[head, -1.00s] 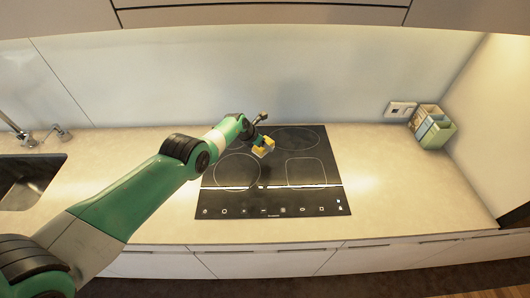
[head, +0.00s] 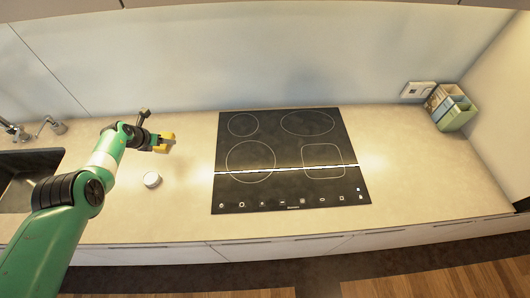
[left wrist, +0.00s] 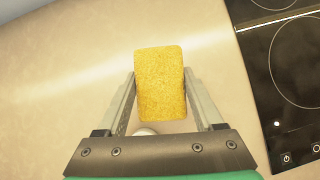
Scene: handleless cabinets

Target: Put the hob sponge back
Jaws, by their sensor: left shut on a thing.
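The yellow sponge (left wrist: 160,85) is between the two fingers of my left gripper (left wrist: 159,92) in the left wrist view. The gripper is shut on it. In the head view the sponge (head: 167,135) and my left gripper (head: 162,142) are over the counter left of the hob. The sponge looks held above the counter, though its height is hard to tell. The black hob (head: 288,160) lies clear, with nothing on it. A small white round object (head: 152,180) stands on the counter just in front of the gripper. My right gripper is not in view.
The counter (head: 410,180) right of the hob is bare. A green and beige holder (head: 452,108) stands in the right back corner near a wall socket (head: 418,90). A dark sink (head: 28,175) with a tap (head: 12,130) is at the far left.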

